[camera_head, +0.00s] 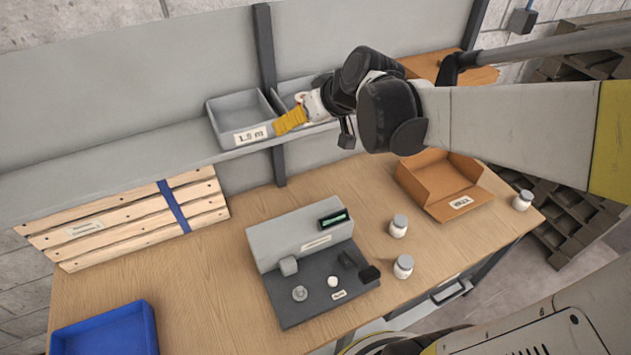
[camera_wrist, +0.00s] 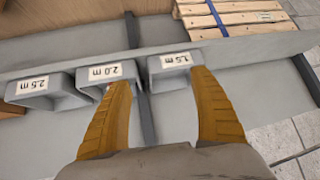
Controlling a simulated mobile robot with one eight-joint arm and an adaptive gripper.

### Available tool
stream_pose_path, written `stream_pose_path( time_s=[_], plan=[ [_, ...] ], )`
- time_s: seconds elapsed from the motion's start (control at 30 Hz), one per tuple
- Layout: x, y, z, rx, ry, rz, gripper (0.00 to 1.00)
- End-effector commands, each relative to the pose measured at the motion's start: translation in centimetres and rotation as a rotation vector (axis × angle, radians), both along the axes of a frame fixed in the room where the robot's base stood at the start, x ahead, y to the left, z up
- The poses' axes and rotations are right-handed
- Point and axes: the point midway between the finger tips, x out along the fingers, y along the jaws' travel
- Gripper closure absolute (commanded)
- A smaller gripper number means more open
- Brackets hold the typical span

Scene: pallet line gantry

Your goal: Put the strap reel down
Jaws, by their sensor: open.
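My gripper (camera_head: 290,122) is at the shelf, in front of the gap between the grey bin marked 1.5 m (camera_head: 215,120) and the bin to its right. In the wrist view its two yellow fingers (camera_wrist: 161,78) are spread wide with nothing between them. A small red and white thing (camera_head: 300,96) shows by the right-hand bin, partly hidden by my wrist. I cannot tell whether it is the strap reel. No strap reel is clearly visible elsewhere.
Below the shelf (camera_head: 100,168), the wooden table (camera_head: 215,275) bears a grey device (camera_head: 300,238), white jars (camera_head: 403,266), an open cardboard box (camera_head: 425,180) and a blue tray (camera_head: 104,330). Wooden slats with a blue strap (camera_head: 174,206) lean at the back left. The table's left middle is clear.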

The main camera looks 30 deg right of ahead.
Motion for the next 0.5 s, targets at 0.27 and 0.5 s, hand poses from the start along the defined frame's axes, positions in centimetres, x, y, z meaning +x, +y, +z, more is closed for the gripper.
stream_pose_path(
  time_s=[0.27,0.5],
  plan=[
    [-13.9,4.6,-1.6,-0.062,0.136,-0.106,0.28],
    [-18.7,4.6,-3.3,-0.092,0.162,-0.173,0.28]
  ],
)
